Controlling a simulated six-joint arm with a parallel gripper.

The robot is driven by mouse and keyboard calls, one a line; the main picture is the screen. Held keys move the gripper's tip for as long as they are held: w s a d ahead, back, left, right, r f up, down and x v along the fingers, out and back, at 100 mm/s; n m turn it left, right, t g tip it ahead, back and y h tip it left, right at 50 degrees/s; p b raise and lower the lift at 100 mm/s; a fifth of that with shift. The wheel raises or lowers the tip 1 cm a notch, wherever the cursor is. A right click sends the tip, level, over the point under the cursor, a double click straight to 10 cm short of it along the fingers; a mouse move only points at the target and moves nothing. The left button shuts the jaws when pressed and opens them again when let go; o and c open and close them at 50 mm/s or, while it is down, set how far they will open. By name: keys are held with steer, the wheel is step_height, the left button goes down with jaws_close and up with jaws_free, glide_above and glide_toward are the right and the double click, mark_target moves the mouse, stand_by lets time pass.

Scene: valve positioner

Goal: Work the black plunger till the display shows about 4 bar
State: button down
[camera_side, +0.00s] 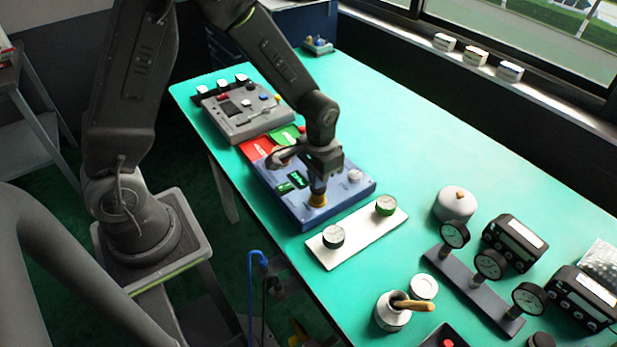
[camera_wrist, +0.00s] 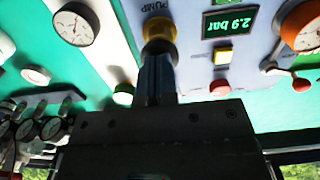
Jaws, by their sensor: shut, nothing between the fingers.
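The blue-grey positioner unit (camera_side: 345,195) lies on the green table. Its display (camera_wrist: 230,22) reads 2.9 bar, upside down in the wrist view. The pump's yellow collar (camera_wrist: 160,28) sits beside the "PUMP" label and also shows in the side view (camera_side: 318,201). The black plunger (camera_wrist: 157,46) shows as a dark top within the collar, mostly hidden by the fingers. My gripper (camera_side: 318,187) points down over the pump, shut and empty. In the wrist view its fingertips (camera_wrist: 157,57) are right at the plunger; I cannot tell whether they touch it.
A white plate with two gauges (camera_side: 360,238) lies beside the unit. A grey device (camera_side: 240,110) stands behind. Gauges on a stand (camera_side: 475,285) are at right.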

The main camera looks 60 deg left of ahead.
steer(key=shift+f, duration=0.3)
steer(key=shift+r, duration=1.8)
steer(key=shift+f, duration=0.1)
steer(key=shift+f, duration=1.4)
stand_by(0.3)
steer(key=shift+r, duration=1.5)
steer(key=shift+r, duration=2.5)
